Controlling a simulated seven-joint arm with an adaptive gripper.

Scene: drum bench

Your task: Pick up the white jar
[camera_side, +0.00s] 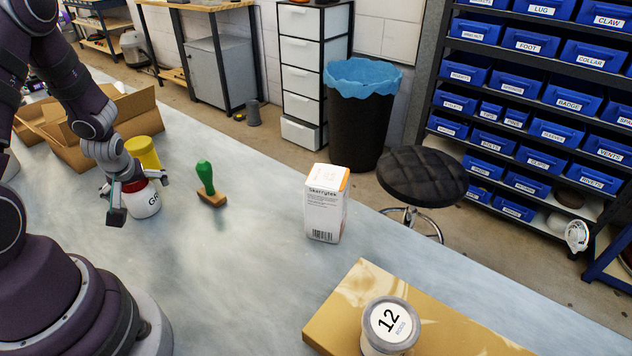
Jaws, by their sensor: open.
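A white jar (145,203) with dark lettering starting "GR" and a red band near its top stands on the bench at the left. My gripper (140,196) is open and down at the jar, with one finger in front of it at its left and the other at its far right side. The gripper hides part of the jar's top, and I cannot tell whether the fingers touch it. A second pale jar (372,345) with a grey lid marked "12" stands on a gold board (345,300) at the front.
A yellow container (142,150) stands just behind my gripper, near an open cardboard box (60,135). A white carton (326,205) stands mid-bench. Bare bench lies between the stamp and the carton.

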